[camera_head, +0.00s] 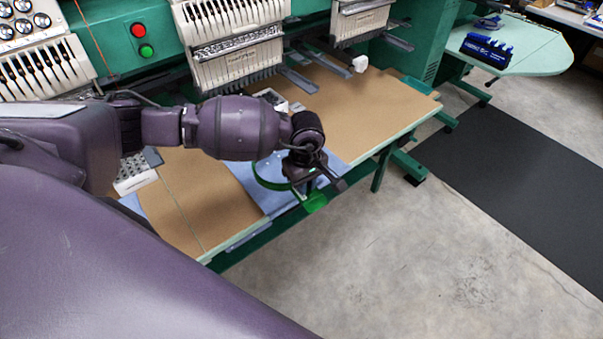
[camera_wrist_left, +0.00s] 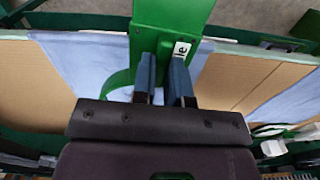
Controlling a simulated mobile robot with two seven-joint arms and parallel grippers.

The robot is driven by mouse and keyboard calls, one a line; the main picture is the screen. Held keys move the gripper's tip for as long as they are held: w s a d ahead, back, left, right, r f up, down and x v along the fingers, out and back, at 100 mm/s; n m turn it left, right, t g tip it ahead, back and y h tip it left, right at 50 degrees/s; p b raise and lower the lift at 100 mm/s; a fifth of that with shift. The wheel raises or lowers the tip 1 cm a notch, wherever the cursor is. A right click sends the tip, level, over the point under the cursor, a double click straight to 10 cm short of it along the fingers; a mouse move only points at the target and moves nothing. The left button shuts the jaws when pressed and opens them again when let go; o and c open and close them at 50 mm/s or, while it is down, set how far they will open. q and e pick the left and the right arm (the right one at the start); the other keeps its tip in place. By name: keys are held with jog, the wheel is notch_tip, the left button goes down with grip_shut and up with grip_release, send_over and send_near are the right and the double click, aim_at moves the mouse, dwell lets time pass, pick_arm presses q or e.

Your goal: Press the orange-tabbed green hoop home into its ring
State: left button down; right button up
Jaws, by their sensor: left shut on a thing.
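My left gripper (camera_head: 308,182) is above the front edge of the machine table, over light blue cloth (camera_head: 283,200). It is shut on a green hoop (camera_head: 263,181), whose curved band shows to the left of the fingers. A wide green tab (camera_head: 316,202) sticks out past the fingertips. In the left wrist view the two fingers (camera_wrist_left: 163,76) close on the green part (camera_wrist_left: 172,14), which bears a white label; the hoop's band (camera_wrist_left: 119,80) curves at left. No orange tab shows. I cannot make out the ring. My right gripper is not in view.
The brown table top (camera_head: 385,105) has free room to the right. Embroidery heads (camera_head: 229,45) with metal arms (camera_head: 297,80) overhang its back. A grey perforated block (camera_head: 134,173) lies at left, behind my arm. Grey floor and a black mat (camera_head: 520,185) lie in front and right.

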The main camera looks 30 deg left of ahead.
pick_arm(q)
jog(key=shift+s+a+f+n+p, duration=0.15)
jog(key=shift+a+f+n+p, duration=0.15)
jog(key=shift+f+n, duration=0.1)
jog(key=shift+w+a+f, duration=0.15)
jog(key=shift+w+f, duration=0.05)
jog(key=shift+w, duration=0.35)
jog(key=shift+w+a+f, duration=0.1)
jog(key=shift+w+f, duration=0.1)
jog(key=shift+w, duration=0.3)
jog(key=shift+w+a+f+b, duration=0.25)
jog(key=shift+w+b, duration=0.2)
jog(key=shift+w, duration=0.15)
jog(key=shift+w+a+f+b, duration=0.25)
jog(key=shift+w+b, duration=0.2)
jog(key=shift+w, duration=0.15)
jog(key=shift+w+a+f+b, duration=0.2)
jog(key=shift+w+f+b, duration=0.05)
jog(key=shift+w+b, duration=0.3)
jog(key=shift+w+a+f+b, duration=0.15)
jog(key=shift+w+f+b, duration=0.1)
jog(key=shift+w+b, duration=0.3)
jog(key=shift+w+a+f+b, duration=0.1)
jog(key=shift+w+f+b, duration=0.3)
jog(key=shift+f+b, duration=0.2)
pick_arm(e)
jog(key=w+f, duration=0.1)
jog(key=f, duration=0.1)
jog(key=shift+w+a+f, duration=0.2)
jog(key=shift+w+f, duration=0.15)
